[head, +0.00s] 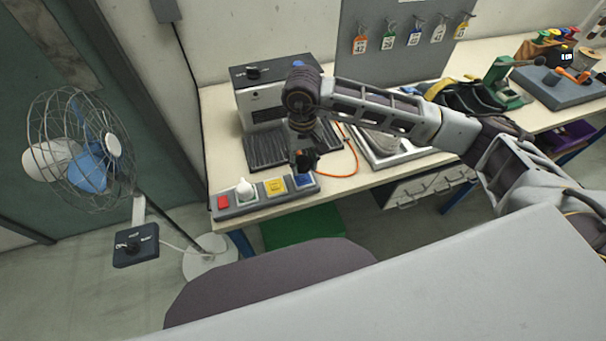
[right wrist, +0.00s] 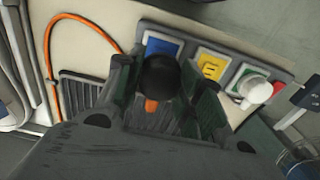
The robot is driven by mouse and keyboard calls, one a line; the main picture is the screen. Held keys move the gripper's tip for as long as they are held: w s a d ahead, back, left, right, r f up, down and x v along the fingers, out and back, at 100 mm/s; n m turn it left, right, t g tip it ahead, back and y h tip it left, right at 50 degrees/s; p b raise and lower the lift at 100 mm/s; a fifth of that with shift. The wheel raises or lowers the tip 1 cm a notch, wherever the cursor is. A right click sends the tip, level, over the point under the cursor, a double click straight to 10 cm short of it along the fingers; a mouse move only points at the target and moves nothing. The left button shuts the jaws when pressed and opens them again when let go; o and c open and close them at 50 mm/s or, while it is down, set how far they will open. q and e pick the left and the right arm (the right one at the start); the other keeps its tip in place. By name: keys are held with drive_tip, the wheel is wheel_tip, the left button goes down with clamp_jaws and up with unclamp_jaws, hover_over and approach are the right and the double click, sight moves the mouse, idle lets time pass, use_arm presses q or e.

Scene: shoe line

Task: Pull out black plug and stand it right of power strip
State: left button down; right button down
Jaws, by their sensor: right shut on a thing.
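The grey power strip (head: 262,197) lies along the table's front left edge, with a red switch (head: 223,202) and white, yellow and blue sections. My right gripper (head: 304,164) is over its right end, by the blue socket (head: 304,181). It is shut on the black plug (right wrist: 159,75), which sits between the fingers in the right wrist view with a bit of orange (right wrist: 151,104) below it. The plug partly covers the blue socket in that view. I cannot tell whether it touches the socket. My left gripper is not in view.
A white plug (head: 245,188) stands in the strip. An orange cable (head: 354,157) curves over the table right of the strip. A coffee-machine-like box (head: 262,108) with a dark ribbed tray (head: 262,151) stands behind. Some bare table lies right of the strip.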

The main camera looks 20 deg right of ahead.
drive_tip(key=shift+r, duration=0.3)
idle(0.4)
